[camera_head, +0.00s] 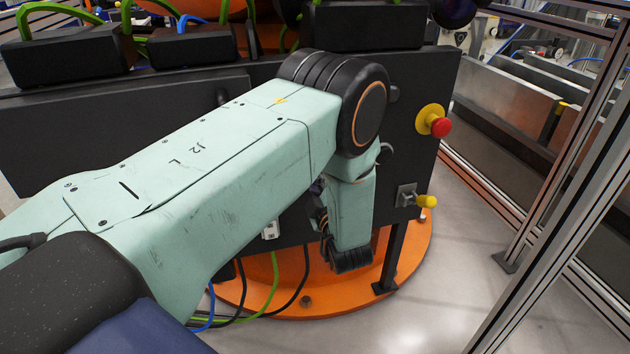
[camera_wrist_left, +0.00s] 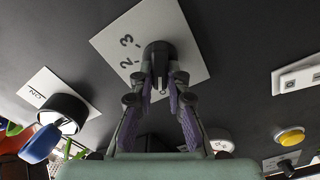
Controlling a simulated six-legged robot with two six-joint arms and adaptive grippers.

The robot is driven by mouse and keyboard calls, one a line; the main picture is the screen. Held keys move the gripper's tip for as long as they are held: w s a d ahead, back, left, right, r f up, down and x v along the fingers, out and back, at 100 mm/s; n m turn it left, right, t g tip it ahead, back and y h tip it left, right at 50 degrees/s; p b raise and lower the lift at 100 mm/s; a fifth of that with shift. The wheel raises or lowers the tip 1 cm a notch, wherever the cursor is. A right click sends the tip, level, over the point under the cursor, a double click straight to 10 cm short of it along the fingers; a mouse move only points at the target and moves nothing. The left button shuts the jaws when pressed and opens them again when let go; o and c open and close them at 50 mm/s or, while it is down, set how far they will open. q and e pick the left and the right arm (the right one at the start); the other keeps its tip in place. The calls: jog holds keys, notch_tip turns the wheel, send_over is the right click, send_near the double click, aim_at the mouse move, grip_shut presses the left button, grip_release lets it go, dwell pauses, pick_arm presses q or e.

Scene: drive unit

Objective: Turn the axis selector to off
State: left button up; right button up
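In the left wrist view a black selector knob (camera_wrist_left: 158,58) with a raised grip bar stands on a tilted white label plate (camera_wrist_left: 124,40). The plate reads "2" and "3"; other marks on it are partly hidden. My left gripper (camera_wrist_left: 161,84) has its two purple-padded fingers at the knob, one on each side of the bar. I cannot tell whether the pads press on it. In the head view my left arm covers this part of the dark panel (camera_head: 425,85), so the knob and fingers are not clear there. My right gripper is not in view.
A blue-handled black rotary switch (camera_wrist_left: 62,115) is at left in the wrist view. A yellow button (camera_wrist_left: 290,137) is at right. In the head view a red emergency button (camera_head: 440,127) and a yellow-handled switch (camera_head: 426,201) are on the panel's right side. A metal frame post (camera_head: 560,210) stands farther right.

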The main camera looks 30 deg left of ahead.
pick_arm(q)
jog(key=o, duration=0.5)
jog(key=shift+c, duration=0.2)
jog(key=shift+s+d, duration=0.1)
jog(key=v, duration=0.7)
jog(key=shift+s+d, duration=0.1)
